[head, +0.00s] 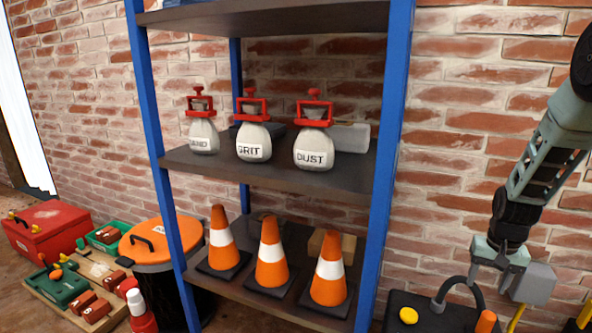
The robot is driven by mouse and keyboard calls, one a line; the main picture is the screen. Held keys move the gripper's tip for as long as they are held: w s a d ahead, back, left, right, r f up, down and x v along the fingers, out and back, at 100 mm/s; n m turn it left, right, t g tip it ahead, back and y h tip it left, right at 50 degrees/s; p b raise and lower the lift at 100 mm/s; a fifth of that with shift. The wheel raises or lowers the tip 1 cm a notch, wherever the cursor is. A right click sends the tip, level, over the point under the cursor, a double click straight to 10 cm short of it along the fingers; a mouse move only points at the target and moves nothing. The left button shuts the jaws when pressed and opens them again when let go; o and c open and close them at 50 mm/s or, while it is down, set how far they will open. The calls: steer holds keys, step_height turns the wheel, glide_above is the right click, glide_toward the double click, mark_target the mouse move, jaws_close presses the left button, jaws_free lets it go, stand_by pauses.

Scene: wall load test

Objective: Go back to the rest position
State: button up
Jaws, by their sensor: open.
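My arm hangs down at the right of the head view, in front of the brick wall. My gripper (491,281) is at its lower end, pointing down, with its jaws apart and nothing seen between them. It is right of the shelf rack, above a dark surface (425,320). A grey block (534,284) shows just right of the gripper. I cannot tell whether they touch.
A blue-posted rack (392,170) holds three white bags with red clamps, GRIT (253,143) and DUST (314,149) among them. Three orange cones (271,255) stand on its lower shelf.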

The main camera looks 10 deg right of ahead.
steer(key=s+a+r+n+t, duration=0.1)
steer(key=s+a+r+n, duration=0.15)
steer(key=a+r, duration=0.65)
steer(key=s+a+r+n, duration=0.2)
steer(key=s+a+n, duration=0.2)
steer(key=s+a, duration=0.45)
steer(key=s+a+r+n+g, duration=0.15)
steer(key=s+a+n, duration=0.35)
steer(key=a, duration=0.7)
steer(key=s+a+r+n, duration=0.2)
steer(key=s+a+n, duration=0.1)
steer(key=s+a, duration=0.6)
step_height(320, 180, up, 33)
steer(key=w+a+p, duration=0.1)
steer(key=p, duration=3.1)
steer(key=shift+w+f+y+p, duration=0.2)
steer(key=shift+w+y+p, duration=0.1)
steer(key=shift+w+y, duration=0.1)
